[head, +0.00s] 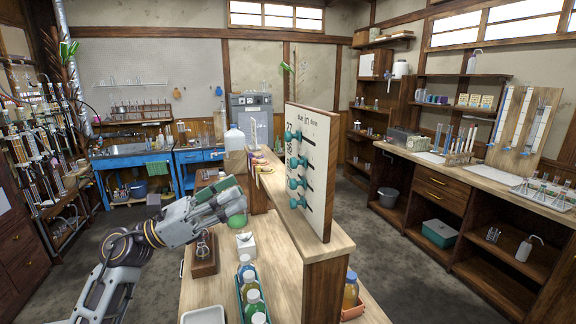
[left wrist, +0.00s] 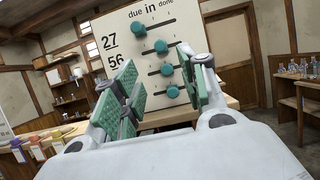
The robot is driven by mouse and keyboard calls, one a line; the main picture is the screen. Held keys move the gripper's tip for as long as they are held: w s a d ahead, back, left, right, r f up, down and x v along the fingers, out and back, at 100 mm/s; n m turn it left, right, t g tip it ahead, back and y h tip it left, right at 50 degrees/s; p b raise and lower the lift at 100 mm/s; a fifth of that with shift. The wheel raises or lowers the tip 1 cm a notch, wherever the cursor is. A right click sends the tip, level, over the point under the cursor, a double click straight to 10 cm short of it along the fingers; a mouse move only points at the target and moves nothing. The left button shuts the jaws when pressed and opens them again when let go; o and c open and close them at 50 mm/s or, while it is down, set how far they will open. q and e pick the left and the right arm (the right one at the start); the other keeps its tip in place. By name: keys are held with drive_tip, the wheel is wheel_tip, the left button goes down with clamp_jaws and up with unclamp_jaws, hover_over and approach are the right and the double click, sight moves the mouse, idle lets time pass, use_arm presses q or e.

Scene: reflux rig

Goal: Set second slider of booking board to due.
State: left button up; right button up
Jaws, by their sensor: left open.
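The booking board (head: 318,165) is a pale upright panel on a wooden counter. It has teal slider knobs on dark horizontal slots and reads "due", "in", "done" across the top. In the left wrist view the top knob (left wrist: 139,28) is at the left, under "due". The second knob (left wrist: 161,47) sits to its right, apparently near the "in" position. The third knob (left wrist: 167,70) and fourth knob (left wrist: 172,91) are seen between my fingers. My left gripper (head: 232,208) is open and empty, left of the board; its green pads (left wrist: 165,82) frame the lower knobs. My right gripper is not in view.
Capped bottles (head: 250,285) in a teal tray stand on the counter below. A wooden block stand (head: 204,262) and a white box (head: 246,244) are near my gripper. A large jug (head: 235,142) stands behind. The right-hand bench (head: 470,175) is apart.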

use_arm(q)
drive_tip(key=d, duration=0.1)
drive_tip(key=p, duration=0.2)
approach(291, 163)
drive_tip(key=d, duration=0.2)
drive_tip(key=x, duration=0.2)
drive_tip(key=p+x, duration=0.2)
drive_tip(key=x, duration=0.1)
drive_tip(key=shift+w+r, duration=0.45)
drive_tip(key=shift+r, duration=0.05)
drive_tip(key=shift+w+d+r, duration=0.2)
drive_tip(key=shift+d, duration=0.6)
drive_tip(key=shift+w, duration=0.1)
drive_tip(key=c, duration=0.4)
clamp_jaws()
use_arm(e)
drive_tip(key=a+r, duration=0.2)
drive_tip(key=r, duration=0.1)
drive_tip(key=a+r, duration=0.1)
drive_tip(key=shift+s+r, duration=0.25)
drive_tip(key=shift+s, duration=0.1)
